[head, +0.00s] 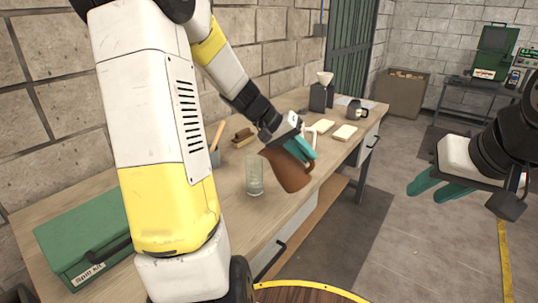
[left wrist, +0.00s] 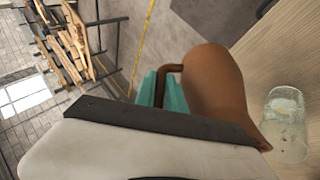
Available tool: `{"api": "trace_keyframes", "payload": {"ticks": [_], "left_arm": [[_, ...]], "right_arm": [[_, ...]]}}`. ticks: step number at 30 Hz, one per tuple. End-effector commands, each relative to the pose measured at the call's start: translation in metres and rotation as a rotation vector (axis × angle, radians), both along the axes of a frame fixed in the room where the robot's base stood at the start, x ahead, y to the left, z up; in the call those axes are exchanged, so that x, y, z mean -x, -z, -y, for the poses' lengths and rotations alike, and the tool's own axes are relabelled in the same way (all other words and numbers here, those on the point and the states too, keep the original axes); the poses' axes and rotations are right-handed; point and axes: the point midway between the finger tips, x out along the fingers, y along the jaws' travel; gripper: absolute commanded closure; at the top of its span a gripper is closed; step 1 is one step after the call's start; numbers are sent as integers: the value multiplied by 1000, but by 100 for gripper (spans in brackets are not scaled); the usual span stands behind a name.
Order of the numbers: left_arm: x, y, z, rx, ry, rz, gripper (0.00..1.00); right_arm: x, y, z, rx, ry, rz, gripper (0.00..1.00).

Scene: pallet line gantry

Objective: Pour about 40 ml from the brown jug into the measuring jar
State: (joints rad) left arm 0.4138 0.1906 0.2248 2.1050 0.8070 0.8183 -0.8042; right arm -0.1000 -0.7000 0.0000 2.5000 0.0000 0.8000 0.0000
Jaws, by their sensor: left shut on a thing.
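The brown jug (head: 290,174) is tilted, its upper end leaning left toward the measuring jar (head: 254,176). The jug also shows in the left wrist view (left wrist: 214,85), partly behind my gripper. My left gripper (head: 300,148) is shut on the jug's handle; its teal fingers (left wrist: 163,90) are on either side of the handle in the left wrist view. The clear glass jar stands upright on the bench and shows beside the jug in the left wrist view (left wrist: 286,122). I cannot make out a stream or the jar's liquid level. My right gripper (head: 440,190) is open and empty, off the bench.
The wooden bench (head: 240,230) carries a green spill kit box (head: 85,235) at the near left. Pale blocks (head: 345,132), a mug (head: 355,113) and a dark grinder-like device (head: 321,95) stand further back. A brown brush-like thing (head: 243,138) lies near the wall.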

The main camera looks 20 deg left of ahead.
Motion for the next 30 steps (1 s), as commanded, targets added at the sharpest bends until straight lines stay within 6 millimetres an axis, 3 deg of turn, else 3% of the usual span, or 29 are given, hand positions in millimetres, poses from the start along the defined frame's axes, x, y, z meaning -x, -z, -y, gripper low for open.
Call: {"api": "trace_keyframes", "payload": {"ticks": [19,30], "left_arm": [[0,3,3,-23,4,6,100],[6,38,26,-242,9,43,100]], "right_arm": [[0,0,0,0,0,0,64],[0,0,0,0,0,0,64]]}}
